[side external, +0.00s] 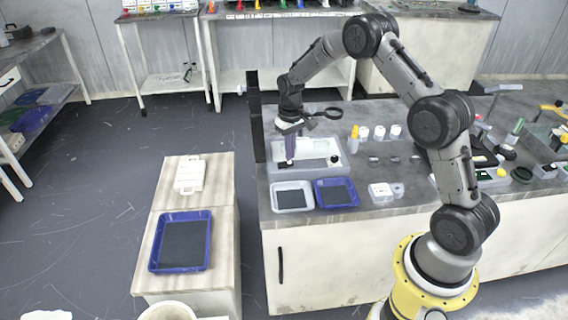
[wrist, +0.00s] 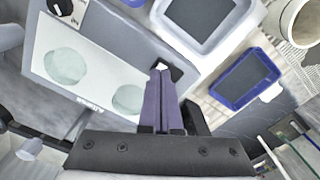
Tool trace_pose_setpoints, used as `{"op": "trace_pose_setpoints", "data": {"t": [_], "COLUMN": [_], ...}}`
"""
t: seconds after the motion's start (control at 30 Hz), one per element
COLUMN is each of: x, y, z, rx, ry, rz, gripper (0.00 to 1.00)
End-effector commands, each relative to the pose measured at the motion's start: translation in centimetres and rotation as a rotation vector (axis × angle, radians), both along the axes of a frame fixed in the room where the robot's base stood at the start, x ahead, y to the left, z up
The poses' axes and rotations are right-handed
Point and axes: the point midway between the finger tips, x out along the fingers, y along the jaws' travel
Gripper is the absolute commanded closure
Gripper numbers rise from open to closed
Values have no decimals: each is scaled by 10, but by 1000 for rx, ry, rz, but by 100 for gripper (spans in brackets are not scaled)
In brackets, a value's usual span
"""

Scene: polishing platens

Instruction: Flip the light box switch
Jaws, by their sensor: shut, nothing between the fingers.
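The light box is a pale grey box (side external: 328,147) on the bench in the side view. In the wrist view its white panel (wrist: 98,62) carries two pale round discs. A small black and white switch (wrist: 175,71) sits at the box's near end, partly hidden by my fingertips. A black knob (wrist: 60,5) is at the other end. My gripper (side external: 290,158) points down over the box's left end, shut and empty. In the wrist view its purple fingers (wrist: 161,73) are together, with tips right beside the switch; I cannot tell whether they touch it.
A white tray (side external: 280,205) and a blue tray (side external: 352,204) lie at the bench's front edge, close to the box. Several small bottles (side external: 379,133) stand to its right. A dark upright post (side external: 256,118) is at the left edge. A lower side table holds another blue tray (side external: 207,266).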

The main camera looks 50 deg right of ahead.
Motion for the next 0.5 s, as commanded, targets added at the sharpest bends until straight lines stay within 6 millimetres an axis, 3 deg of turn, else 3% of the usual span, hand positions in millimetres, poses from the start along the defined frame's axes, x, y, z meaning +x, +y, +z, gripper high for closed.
{"op": "trace_pose_setpoints", "data": {"t": [0.5], "x": [0], "y": [0], "z": [-6], "rx": [0], "ry": [0], "rz": [0], "gripper": [100]}}
